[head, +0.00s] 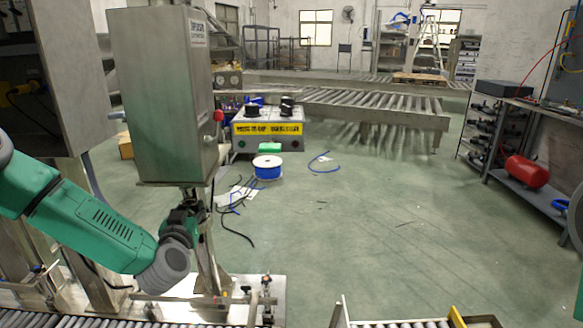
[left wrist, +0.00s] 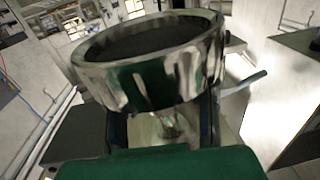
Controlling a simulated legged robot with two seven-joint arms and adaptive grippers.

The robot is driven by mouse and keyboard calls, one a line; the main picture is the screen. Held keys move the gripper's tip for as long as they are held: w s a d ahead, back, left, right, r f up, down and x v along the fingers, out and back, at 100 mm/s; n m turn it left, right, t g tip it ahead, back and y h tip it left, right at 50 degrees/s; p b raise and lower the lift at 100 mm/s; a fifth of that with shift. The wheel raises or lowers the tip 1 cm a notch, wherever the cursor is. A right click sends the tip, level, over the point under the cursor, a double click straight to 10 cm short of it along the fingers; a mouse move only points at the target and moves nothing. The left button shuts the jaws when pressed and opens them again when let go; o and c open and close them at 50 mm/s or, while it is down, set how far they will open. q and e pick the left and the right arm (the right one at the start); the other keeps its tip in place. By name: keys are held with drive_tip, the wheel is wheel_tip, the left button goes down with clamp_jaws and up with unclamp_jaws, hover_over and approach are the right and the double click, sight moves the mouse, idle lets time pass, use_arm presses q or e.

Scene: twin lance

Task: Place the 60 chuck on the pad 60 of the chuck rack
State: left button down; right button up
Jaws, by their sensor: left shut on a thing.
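A wide steel ring-shaped chuck with a dark inside (left wrist: 150,75) fills the upper middle of the left wrist view. I cannot read a number on it. My left gripper (left wrist: 165,125) is shut on this chuck, with dark fingers below its near side. In the head view my left gripper (head: 186,218) is a small dark shape in front of the steel post, below the steel cabinet; the chuck cannot be made out there. I cannot make out the chuck rack or its pad 60 in either view. My right gripper is not in view.
The steel cabinet (head: 160,90) hangs just above my left gripper. A control box with yellow labels (head: 268,128) stands behind it. A roller conveyor (head: 380,102) crosses the back. A bench with a red tank (head: 527,171) is at right. The middle floor is mostly clear.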

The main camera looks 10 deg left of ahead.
use_arm(q)
drive_tip(key=s+d+f+m+h, duration=0.1)
drive_tip(key=s+d+f+h, duration=0.1)
drive_tip(key=s+d, duration=0.5)
drive_tip(key=s+d+f+m+h, duration=0.2)
drive_tip(key=s+d+f+h, duration=0.1)
drive_tip(key=s+d, duration=0.5)
drive_tip(key=shift+d+f+m+t+h, duration=0.3)
drive_tip(key=shift+d+t, duration=0.1)
drive_tip(key=shift+d, duration=0.7)
